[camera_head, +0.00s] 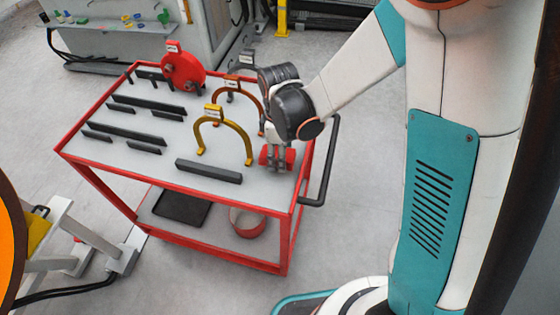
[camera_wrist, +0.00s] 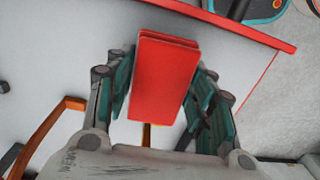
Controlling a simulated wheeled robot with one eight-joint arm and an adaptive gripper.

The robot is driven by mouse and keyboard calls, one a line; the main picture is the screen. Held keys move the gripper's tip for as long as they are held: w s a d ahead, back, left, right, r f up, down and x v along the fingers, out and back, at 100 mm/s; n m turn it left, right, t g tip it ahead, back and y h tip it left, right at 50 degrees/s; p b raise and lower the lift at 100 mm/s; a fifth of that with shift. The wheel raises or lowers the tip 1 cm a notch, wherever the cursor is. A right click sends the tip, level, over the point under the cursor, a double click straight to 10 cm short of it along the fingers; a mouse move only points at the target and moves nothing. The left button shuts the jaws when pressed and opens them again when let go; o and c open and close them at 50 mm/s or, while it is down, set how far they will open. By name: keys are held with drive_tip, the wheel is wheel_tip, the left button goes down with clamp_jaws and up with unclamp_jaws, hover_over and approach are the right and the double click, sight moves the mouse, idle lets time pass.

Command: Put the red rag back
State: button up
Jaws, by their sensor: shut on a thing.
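The red rag (camera_wrist: 165,78) is a folded red block between the two fingers of my gripper (camera_wrist: 160,100) in the wrist view. My gripper is shut on it. In the head view the rag (camera_head: 288,156) shows at the right end of the cart top, partly hidden by my gripper (camera_head: 277,158), which points down. The rag is at or just above the grey top of the red cart (camera_head: 150,172); I cannot tell whether it touches.
A yellow arch (camera_head: 238,131), an orange-brown arch (camera_head: 250,92) and a red disc (camera_head: 183,72) stand on the cart. Several black bars (camera_head: 209,171) lie there. A black handle (camera_head: 326,165) is at the right end. The lower shelf holds a black tray (camera_head: 181,207) and red bin (camera_head: 247,222).

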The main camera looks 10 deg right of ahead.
drive_tip(key=shift+f, duration=0.9)
drive_tip(key=shift+b, duration=0.3)
drive_tip(key=shift+f, duration=0.15)
drive_tip(key=o, duration=1.1)
wheel_tip(320, 180, up, 12)
drive_tip(key=p, duration=0.4)
drive_tip(key=shift+w+r, duration=0.1)
drive_tip(key=shift+r, duration=0.1)
